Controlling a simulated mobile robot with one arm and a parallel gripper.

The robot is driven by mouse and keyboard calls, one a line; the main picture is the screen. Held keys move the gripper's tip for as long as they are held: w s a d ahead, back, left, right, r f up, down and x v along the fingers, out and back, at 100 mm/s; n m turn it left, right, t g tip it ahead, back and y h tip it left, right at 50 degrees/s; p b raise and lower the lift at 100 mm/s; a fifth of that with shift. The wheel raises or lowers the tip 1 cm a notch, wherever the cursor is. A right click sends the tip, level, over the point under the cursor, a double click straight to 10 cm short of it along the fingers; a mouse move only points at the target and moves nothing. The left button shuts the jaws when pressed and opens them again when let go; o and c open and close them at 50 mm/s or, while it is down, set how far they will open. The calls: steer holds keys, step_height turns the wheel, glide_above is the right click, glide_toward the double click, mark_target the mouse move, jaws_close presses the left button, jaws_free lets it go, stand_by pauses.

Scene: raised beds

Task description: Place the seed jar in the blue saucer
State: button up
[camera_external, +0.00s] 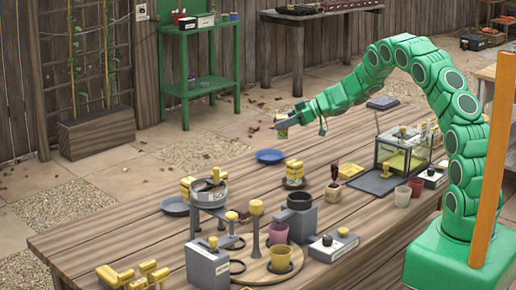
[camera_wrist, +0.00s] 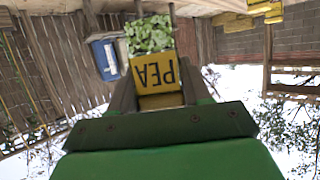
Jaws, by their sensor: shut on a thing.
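The seed jar (camera_external: 281,129) is small in the external view, held at the end of my outstretched arm. In the wrist view it shows a yellow label reading PEA (camera_wrist: 158,74), upside down, and green leafy print or contents. My gripper (camera_external: 284,119) is shut on the jar, with a finger on each side of it. The blue saucer (camera_external: 270,156) lies on the wooden table near its far edge, and nothing is seen in it. The jar is in the air above the saucer in the picture, apart from it. I cannot identify the saucer in the wrist view.
A yellow-topped stack (camera_external: 294,172) stands just right of and nearer than the saucer. A grey-blue plate (camera_external: 175,206) lies at the left. A sieve on a stand (camera_external: 208,194), a round wooden board (camera_external: 265,268) and a glass box (camera_external: 403,155) occupy the table. Bare planks surround the saucer.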

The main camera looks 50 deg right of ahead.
steer(key=shift+w+d+f, duration=0.15)
steer(key=shift+w+f, duration=1.45)
steer(key=shift+f, duration=0.1)
steer(key=shift+w+d+f, duration=0.15)
steer(key=shift+w+f, duration=1.4)
steer(key=shift+f, duration=1.5)
steer(key=shift+f, duration=0.2)
steer(key=o, duration=1.1)
steer(key=shift+r, duration=0.1)
steer(key=shift+s+d+r, duration=0.1)
steer(key=shift+r, duration=0.05)
steer(key=v, duration=1.1)
steer(key=shift+s+d, duration=0.3)
